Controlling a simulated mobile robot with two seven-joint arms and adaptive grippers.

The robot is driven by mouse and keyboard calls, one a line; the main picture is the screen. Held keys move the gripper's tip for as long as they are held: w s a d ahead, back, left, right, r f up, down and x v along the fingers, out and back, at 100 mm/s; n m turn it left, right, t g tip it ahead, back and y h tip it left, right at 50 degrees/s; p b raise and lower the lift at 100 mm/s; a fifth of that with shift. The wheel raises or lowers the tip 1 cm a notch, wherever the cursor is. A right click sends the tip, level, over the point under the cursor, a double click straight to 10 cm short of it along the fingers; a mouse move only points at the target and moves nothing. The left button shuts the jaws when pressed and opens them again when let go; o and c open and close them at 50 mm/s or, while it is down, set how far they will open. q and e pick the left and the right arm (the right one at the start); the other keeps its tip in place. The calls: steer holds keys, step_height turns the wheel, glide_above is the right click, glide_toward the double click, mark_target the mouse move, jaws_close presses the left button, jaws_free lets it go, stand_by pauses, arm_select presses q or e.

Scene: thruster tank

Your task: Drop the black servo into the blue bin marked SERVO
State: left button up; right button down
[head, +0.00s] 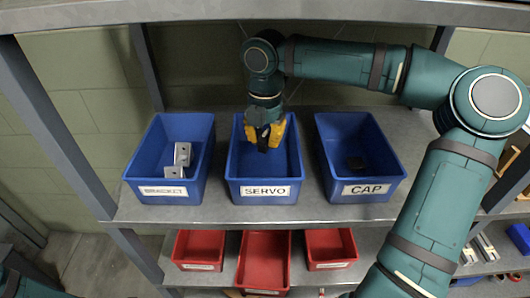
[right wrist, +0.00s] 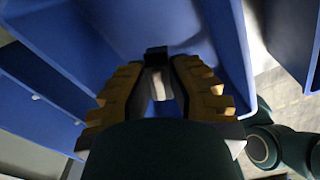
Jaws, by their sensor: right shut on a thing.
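The blue bin marked SERVO (head: 240,170) stands in the middle of the shelf, its label facing me. My right gripper (head: 264,137) points down inside the outline of this bin, over its opening. Its yellow fingers are shut on the black servo (head: 263,146), which hangs at the fingertips. In the right wrist view the servo (right wrist: 157,54) shows as a small dark block with a pale part between the fingers, with blue bin walls around it. I cannot tell exactly how high it is above the bin floor. My left gripper is out of view.
A blue BRACKET bin (head: 143,168) with metal brackets (head: 180,156) stands to the left. Red bins (head: 264,265) sit on the lower shelf. A shelf edge (head: 300,12) runs overhead.

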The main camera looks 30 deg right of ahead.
mark_target(265, 136)
steer(key=shift+f+b, duration=0.55)
steer(key=shift+f, duration=1.65)
steer(key=shift+f, duration=0.1)
steer(key=shift+f, duration=0.35)
steer(key=shift+f, duration=0.15)
steer(key=c, duration=1)
jaws_free()
step_height(265, 136, up, 9)
steer(key=shift+f+p, duration=0.1)
steer(key=shift+p, duration=0.9)
